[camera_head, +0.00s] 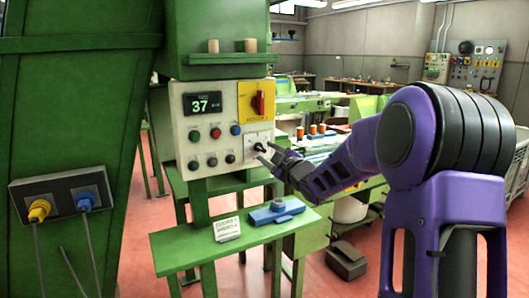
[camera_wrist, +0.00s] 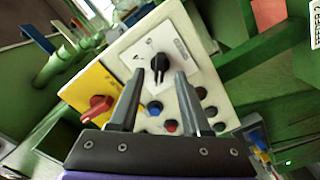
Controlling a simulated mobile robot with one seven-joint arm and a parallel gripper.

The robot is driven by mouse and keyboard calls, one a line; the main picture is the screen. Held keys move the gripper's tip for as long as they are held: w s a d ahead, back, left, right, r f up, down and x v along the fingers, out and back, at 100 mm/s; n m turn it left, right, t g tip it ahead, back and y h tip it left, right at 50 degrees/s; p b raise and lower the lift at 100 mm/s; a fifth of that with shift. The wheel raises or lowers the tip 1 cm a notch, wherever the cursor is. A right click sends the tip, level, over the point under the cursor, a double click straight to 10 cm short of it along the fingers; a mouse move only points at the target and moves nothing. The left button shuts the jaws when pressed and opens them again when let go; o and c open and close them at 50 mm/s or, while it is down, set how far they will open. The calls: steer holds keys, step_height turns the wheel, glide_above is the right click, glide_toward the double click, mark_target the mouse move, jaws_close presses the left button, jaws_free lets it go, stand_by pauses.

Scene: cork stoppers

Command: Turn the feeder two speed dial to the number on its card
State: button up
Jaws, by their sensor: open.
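The speed dial is a black pointer knob (camera_wrist: 160,63) on a white plate with small marks, too small to read. In the head view the dial (camera_head: 258,147) sits at the lower right of the cream control panel (camera_head: 183,141). My gripper (camera_wrist: 161,76) is open and empty. In the wrist view its fingertips lie to either side of the knob, a little below it; I cannot tell whether they touch it. In the head view my gripper (camera_head: 266,157) is close in front of the dial. A small white card (camera_head: 227,229) stands on the green shelf; its print is not clearly legible.
The panel also has a display (camera_head: 202,104) reading 37, several buttons and a red switch (camera_head: 259,104) on a yellow plate. A blue block (camera_head: 277,211) lies beside the card on the shelf (camera_head: 168,256). Two corks (camera_head: 213,46) stand on the ledge above.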

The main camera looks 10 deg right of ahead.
mark_target(260, 148)
steer(key=shift+x, duration=1.15)
jaws_close()
